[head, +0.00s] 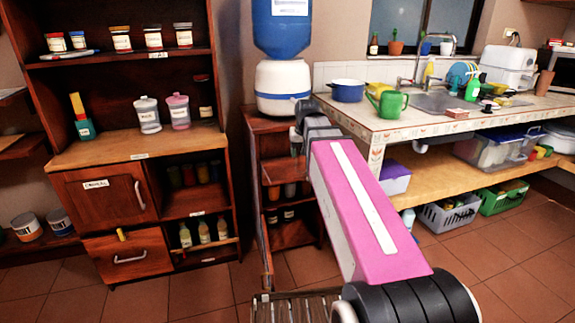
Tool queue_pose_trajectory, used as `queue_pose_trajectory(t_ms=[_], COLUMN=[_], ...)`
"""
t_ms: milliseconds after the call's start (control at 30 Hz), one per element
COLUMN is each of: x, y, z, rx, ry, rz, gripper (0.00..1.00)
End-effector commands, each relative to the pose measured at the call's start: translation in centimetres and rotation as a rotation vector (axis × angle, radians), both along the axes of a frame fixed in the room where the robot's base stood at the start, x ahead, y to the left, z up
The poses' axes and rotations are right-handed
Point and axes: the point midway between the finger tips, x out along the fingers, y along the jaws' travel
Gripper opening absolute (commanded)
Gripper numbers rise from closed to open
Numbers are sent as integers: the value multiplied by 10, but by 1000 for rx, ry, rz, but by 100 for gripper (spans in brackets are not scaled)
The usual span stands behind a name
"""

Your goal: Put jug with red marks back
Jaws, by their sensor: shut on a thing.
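Two jug-like containers stand side by side on the wooden counter of the left cabinet. The other is a pinkish jug (178,111) with a label and a pink top. Red marks cannot be made out on either at this size. My arm reaches from the lower right up toward the water dispenser, and its pink link covers part of the middle. My gripper does not show, and neither does anything it may hold.
The cabinet counter (105,151) has bare room left of the jugs, beside a green container (82,118). Jars stand on the shelf above. A water dispenser (283,78) stands on a narrow shelf unit. A tiled sink counter (400,124) at right holds a blue pot (347,91) and green watering can (388,104).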

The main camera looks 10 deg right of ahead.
Motion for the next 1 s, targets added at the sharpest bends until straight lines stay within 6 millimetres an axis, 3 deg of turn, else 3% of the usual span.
queue_pose_trajectory(t_ms=[33, 300, 600, 767, 1000], x=[13, 54, 75, 81, 107], y=[10, 70, 113, 114, 79], z=[9, 54, 89, 89, 64], rx=[-1, -3, -4, -5, -4], ry=[-2, 0, 1, 2, 4], rz=[14, 93, 147, 152, 150], gripper=[4, 4, 4, 4, 4])
